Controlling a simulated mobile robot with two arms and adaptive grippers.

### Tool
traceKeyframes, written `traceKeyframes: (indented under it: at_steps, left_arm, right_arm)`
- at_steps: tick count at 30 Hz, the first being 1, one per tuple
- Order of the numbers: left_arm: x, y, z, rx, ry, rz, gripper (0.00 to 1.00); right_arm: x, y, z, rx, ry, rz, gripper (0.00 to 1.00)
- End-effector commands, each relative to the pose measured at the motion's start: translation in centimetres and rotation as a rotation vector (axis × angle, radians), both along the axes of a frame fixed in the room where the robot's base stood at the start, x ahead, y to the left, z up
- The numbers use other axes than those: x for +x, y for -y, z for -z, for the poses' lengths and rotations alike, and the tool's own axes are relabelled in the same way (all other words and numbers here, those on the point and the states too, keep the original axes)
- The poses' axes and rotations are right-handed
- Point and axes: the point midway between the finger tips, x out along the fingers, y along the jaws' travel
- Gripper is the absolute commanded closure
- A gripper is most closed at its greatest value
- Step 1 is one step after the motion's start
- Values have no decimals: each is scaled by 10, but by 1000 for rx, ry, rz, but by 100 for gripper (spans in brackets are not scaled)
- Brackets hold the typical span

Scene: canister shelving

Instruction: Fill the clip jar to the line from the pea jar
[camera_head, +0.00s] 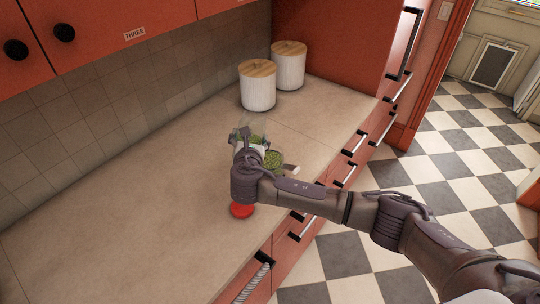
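My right arm reaches in from the right, and its gripper (247,143) is low over the middle of the counter. Green peas show in a clear glass jar (257,130) right at this gripper. The gripper's own wrist hides much of this jar and most of the fingers, so I cannot tell whether they are closed on it. A second round glass jar (274,159) with green contents stands just right of the gripper. Which of the two is the clip jar and which the pea jar is unclear, and no fill line can be made out. My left gripper is not in view.
A red round lid-like disc (241,210) lies near the counter's front edge, close to my arm. A small white and dark item (291,170) is right of the jars. Two white canisters (257,87) (289,67) with wooden lids stand behind. The left counter (110,230) is clear.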

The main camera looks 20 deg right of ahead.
Motion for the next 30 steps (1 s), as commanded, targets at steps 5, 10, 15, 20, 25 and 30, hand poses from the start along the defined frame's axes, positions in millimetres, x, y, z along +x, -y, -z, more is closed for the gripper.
traceKeyframes:
  at_steps: [5,10,15,20,25,30]
  left_arm:
    - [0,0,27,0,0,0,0]
    - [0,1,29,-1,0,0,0]
    - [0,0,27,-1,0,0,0]
    - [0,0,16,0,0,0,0]
    - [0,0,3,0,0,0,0]
    - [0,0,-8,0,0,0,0]
  right_arm:
    - [2,2,17,-198,118,-3,88]
    - [-4,-8,12,-285,171,1,88]
    - [-5,-9,11,-282,169,0,88]
    - [-9,-16,1,-280,168,0,88]
    - [-16,-28,-10,-279,168,-1,88]
    - [-22,-39,-20,-278,167,0,88]
